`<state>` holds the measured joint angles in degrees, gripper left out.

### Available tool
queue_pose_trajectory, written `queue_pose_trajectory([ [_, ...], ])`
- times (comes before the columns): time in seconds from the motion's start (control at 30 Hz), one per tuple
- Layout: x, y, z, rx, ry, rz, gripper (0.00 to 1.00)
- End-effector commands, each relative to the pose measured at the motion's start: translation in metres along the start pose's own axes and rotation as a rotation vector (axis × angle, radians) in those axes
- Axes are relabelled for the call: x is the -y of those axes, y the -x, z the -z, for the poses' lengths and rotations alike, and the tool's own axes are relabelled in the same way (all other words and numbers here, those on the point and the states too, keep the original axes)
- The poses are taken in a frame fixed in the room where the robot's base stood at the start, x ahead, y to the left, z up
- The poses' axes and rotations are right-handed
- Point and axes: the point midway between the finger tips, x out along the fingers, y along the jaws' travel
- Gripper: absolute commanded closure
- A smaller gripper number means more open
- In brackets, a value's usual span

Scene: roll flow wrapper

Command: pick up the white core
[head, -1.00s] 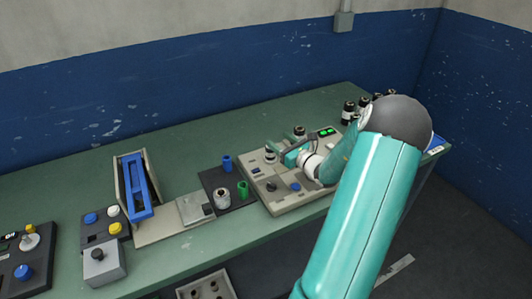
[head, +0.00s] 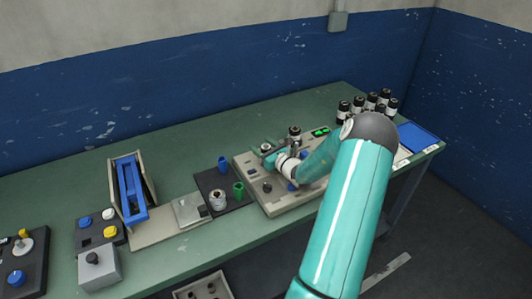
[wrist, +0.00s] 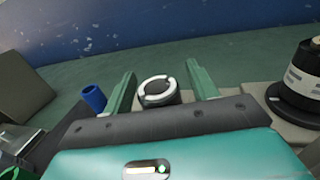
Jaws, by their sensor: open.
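The white core (wrist: 158,91), as I take it, is a short upright cylinder with a white ring top and a dark centre hole. In the wrist view it stands between the two green fingers of my gripper (wrist: 160,84), a little beyond the palm. The fingers are open, with a gap on each side of it. In the head view my gripper (head: 277,153) is low over the left back part of the beige machine panel (head: 285,205). The cylinder shows there only as a small pale top (head: 267,147), its lower part hidden.
A black-and-white roll (head: 295,134) stands close to the right of my gripper. A dark tray (head: 209,183) at left holds a blue tube (head: 223,163), a green tube (head: 239,190) and a whitish cylinder (head: 217,200). Several rolls (head: 375,101) stand at the back right.

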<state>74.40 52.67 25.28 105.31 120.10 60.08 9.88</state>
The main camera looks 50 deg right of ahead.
Motion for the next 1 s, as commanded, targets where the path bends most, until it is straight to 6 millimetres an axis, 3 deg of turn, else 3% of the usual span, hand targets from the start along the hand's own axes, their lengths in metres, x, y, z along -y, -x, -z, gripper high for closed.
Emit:
queue_pose_trajectory([
  [0.2,0.001,-0.001,0.0,0.0,0.0,0.001,0.42],
  [0.47,0.0,-0.001,0.0,0.0,0.0,0.001,0.9],
  [0.77,0.001,-0.001,-0.001,0.0,0.001,0.001,0.9],
  [1.0,0.001,-0.001,-0.019,0.0,0.002,0.0,0.9],
])
